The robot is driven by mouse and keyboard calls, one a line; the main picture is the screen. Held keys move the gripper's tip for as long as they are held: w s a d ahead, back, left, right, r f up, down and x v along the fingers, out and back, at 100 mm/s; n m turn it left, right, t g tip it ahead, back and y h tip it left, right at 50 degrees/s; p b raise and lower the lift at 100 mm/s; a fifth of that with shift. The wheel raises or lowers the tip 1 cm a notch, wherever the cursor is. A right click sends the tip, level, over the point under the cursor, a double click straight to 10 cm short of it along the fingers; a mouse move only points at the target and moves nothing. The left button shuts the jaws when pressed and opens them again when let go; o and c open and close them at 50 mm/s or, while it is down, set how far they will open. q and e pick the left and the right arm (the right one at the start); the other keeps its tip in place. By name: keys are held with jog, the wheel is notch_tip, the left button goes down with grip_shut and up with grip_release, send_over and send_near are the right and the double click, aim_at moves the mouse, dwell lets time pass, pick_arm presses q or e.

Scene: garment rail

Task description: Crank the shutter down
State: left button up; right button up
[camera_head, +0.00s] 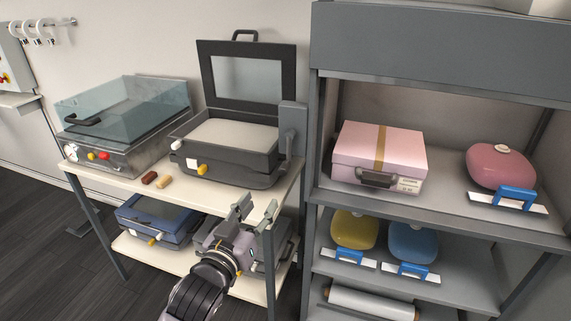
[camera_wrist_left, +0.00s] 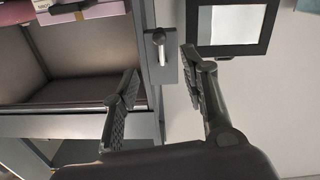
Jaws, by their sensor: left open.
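The grey shutter housing (camera_head: 440,42) spans the top of the shelf cabinet at the right, and the shelf front below it is open. A crank handle (camera_head: 288,140) hangs on a grey plate at the cabinet's left side. In the left wrist view the crank (camera_wrist_left: 160,48) shows as a light rod with a knob, beyond and between my fingertips. My left gripper (camera_head: 256,211) is open and empty, below the crank at the front right of the table, apart from it. My right gripper is in neither view.
The table (camera_head: 225,196) holds an open-lidded case (camera_head: 225,155), a clear-lidded device (camera_head: 120,125) and two small blocks. A blue case (camera_head: 155,221) sits on its lower shelf. The cabinet holds a pink box (camera_head: 378,150) and several rounded containers. Space before the crank looks clear.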

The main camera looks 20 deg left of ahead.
aim_at(282, 173)
pick_arm(q)
jog(key=w+p, duration=0.1)
jog(key=w, duration=0.9)
jog(key=w+d+p, duration=0.1)
jog(key=w, duration=0.4)
jog(key=shift+p, duration=0.3)
jog(key=shift+w, duration=0.75)
grip_shut()
jog(key=shift+f, duration=0.1)
